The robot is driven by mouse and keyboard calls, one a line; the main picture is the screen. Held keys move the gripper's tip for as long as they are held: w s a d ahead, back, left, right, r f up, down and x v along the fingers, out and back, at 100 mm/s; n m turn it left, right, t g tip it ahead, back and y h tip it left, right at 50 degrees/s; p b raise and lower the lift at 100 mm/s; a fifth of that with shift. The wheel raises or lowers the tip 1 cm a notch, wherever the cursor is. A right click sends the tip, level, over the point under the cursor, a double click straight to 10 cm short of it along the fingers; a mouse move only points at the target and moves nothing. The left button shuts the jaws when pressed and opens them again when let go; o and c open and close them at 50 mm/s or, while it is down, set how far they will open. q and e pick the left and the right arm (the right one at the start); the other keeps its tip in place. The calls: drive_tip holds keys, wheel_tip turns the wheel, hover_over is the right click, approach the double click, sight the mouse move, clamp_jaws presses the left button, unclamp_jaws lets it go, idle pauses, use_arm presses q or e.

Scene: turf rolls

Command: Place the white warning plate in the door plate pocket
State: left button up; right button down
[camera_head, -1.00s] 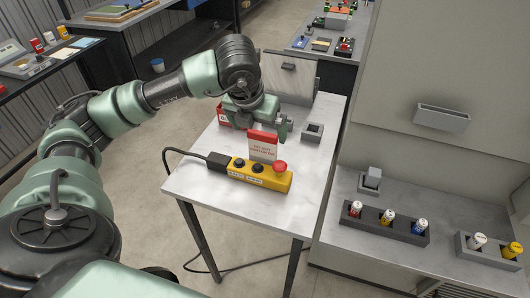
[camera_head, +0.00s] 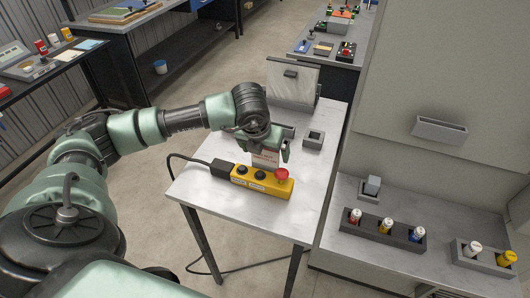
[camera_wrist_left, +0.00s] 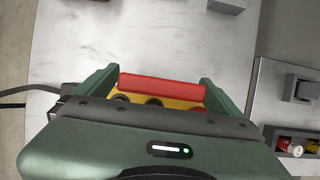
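The white warning plate (camera_head: 265,158) with dark lettering stands upright at the yellow control box on the small table. Its red top strip (camera_wrist_left: 162,87) shows in the left wrist view; in the head view my gripper covers it. My left gripper (camera_head: 264,147) is right over the plate, with a finger near each side edge. In the left wrist view the fingers (camera_wrist_left: 158,92) are spread, with a narrow gap visible beside the strip. The grey door plate pocket (camera_head: 440,130) is on the large door at the right and looks empty. My right gripper is not in view.
The yellow control box (camera_head: 262,182) has black knobs, a red button (camera_head: 281,175) and a cable. A small grey holder (camera_head: 314,139) and an upright panel (camera_head: 292,82) are behind. A ledge below the pocket holds a rack of cylinders (camera_head: 382,236). The table's front is clear.

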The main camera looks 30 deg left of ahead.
use_arm(q)
drive_tip(key=c, duration=1.3)
drive_tip(key=shift+r, duration=0.15)
